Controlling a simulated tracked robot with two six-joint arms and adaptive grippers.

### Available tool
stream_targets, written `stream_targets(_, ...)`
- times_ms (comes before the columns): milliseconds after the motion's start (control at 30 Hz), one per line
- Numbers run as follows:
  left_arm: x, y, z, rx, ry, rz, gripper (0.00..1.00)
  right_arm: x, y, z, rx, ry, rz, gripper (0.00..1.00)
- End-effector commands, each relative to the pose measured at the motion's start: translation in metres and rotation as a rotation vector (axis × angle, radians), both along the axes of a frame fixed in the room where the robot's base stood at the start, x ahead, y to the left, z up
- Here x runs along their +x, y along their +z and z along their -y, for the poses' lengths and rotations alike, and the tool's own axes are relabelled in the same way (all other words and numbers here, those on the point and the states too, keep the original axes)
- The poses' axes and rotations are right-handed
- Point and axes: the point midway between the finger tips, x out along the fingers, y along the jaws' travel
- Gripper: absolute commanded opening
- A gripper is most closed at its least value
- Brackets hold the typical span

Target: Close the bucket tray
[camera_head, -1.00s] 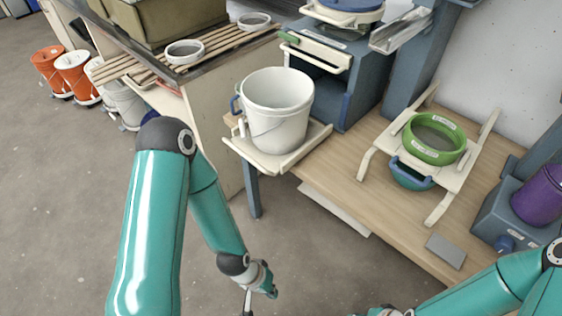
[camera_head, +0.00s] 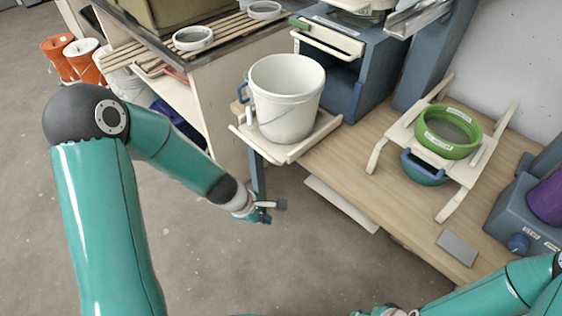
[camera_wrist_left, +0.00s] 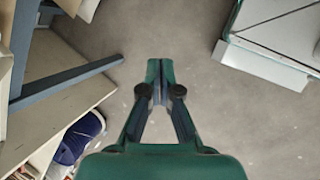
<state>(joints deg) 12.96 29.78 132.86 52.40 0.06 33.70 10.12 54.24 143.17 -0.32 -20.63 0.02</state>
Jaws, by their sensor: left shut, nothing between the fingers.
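The bucket tray (camera_head: 326,128) is a cream-coloured slide-out tray. It sticks out from the front of a blue-grey cabinet (camera_head: 372,92) at the edge of the wooden bench. A white bucket (camera_head: 286,100) stands upright on it. My left gripper (camera_head: 280,205) is below and in front of the tray, over the floor, apart from it. It is shut and empty; its fingertips also meet in the left wrist view (camera_wrist_left: 160,78). My right arm (camera_head: 500,290) enters at lower right; its fingers are out of frame.
A green-ringed sieve (camera_head: 449,151) rests on a cream stand on the bench, right of the tray. A grey plate (camera_head: 457,247) lies near the bench's front edge. A slatted rack (camera_head: 150,55) with bowls is at upper left.

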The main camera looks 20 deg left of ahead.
Motion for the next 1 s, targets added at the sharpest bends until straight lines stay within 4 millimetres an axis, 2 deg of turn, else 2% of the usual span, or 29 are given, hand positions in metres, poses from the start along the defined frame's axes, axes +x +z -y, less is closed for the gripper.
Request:
stream_targets(33,0.019,0.017,-0.008,-0.068,0.155,0.032,0.0,0.0,-0.007,0.0,0.0,0.0,0.0,0.39)
stream_targets(200,0.066,0.079,-0.028,-0.334,0.595,0.103,0.0,0.0,-0.015,0.0,0.0,0.0,0.0,0.39)
stream_targets(300,0.083,0.107,-0.038,-0.45,0.744,0.138,0.0,0.0,-0.018,0.0,0.0,0.0,0.0,0.39)
stream_targets(400,0.092,0.122,-0.043,-0.519,0.823,0.158,0.0,0.0,-0.02,0.0,0.0,0.0,0.0,0.39)
stream_targets(567,0.103,0.119,-0.042,-0.547,0.852,0.163,0.0,0.0,-0.025,0.0,0.0,0.0,0.0,0.39)
stream_targets(1000,0.151,0.071,-0.021,-0.542,0.849,0.161,0.0,0.0,-0.048,0.0,0.0,0.0,0.0,0.39)
